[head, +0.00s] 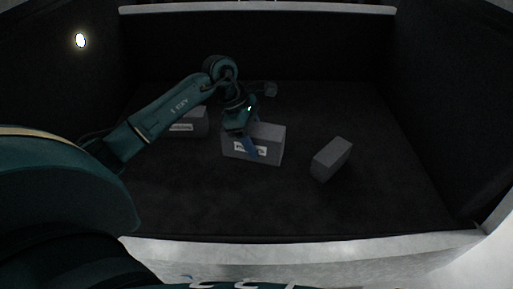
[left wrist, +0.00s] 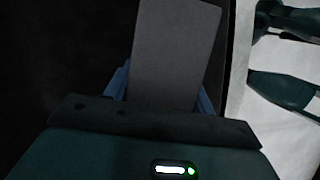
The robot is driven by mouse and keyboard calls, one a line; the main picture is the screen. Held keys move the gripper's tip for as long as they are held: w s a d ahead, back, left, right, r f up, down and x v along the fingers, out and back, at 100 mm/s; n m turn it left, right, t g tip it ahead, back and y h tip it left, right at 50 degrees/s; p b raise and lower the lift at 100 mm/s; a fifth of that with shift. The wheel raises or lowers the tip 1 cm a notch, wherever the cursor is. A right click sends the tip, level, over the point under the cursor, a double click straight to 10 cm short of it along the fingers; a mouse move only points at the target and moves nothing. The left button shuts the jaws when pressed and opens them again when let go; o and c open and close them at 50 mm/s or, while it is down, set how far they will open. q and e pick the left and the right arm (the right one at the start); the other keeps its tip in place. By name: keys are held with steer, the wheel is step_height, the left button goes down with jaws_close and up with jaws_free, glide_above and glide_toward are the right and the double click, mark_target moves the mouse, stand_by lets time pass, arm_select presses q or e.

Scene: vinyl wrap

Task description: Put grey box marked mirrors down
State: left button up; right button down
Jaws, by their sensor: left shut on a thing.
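A grey box (head: 270,140) with a white label on its front is in the middle of the dark bin in the head view. Its label is too small to read for certain. My left gripper (head: 250,146) reaches down over it, shut on it, with a blue finger across its front face. In the left wrist view the grey box (left wrist: 175,50) stands out between the two blue fingers of my left gripper (left wrist: 162,92). I cannot tell whether the box touches the floor. My right gripper is not in view.
Another labelled grey box (head: 188,123) stands to the left, partly behind my left arm. A third grey box (head: 332,159) sits turned at an angle to the right. The dark bin floor (head: 230,205) is clear in front, up to the pale front edge (head: 300,250).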

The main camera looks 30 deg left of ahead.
arm_select(q)
steer(key=shift+w+a+f+n+t+b, duration=0.1)
steer(key=shift+w+a+n+t+b, duration=0.15)
steer(key=shift+a+n, duration=0.3)
steer(key=shift+w+a+f+n+t+b, duration=0.1)
steer(key=shift+w+a+n+t+b, duration=0.1)
steer(key=shift+a+n, duration=0.35)
steer(key=shift+n, duration=0.4)
step_height(320, 180, down, 6)
steer(key=shift+w+r, duration=0.1)
steer(key=shift+r, duration=0.05)
steer(key=shift+f+b, duration=0.4)
steer(key=shift+f, duration=1.7)
steer(key=o, duration=1.2)
steer(key=shift+y, duration=0.3)
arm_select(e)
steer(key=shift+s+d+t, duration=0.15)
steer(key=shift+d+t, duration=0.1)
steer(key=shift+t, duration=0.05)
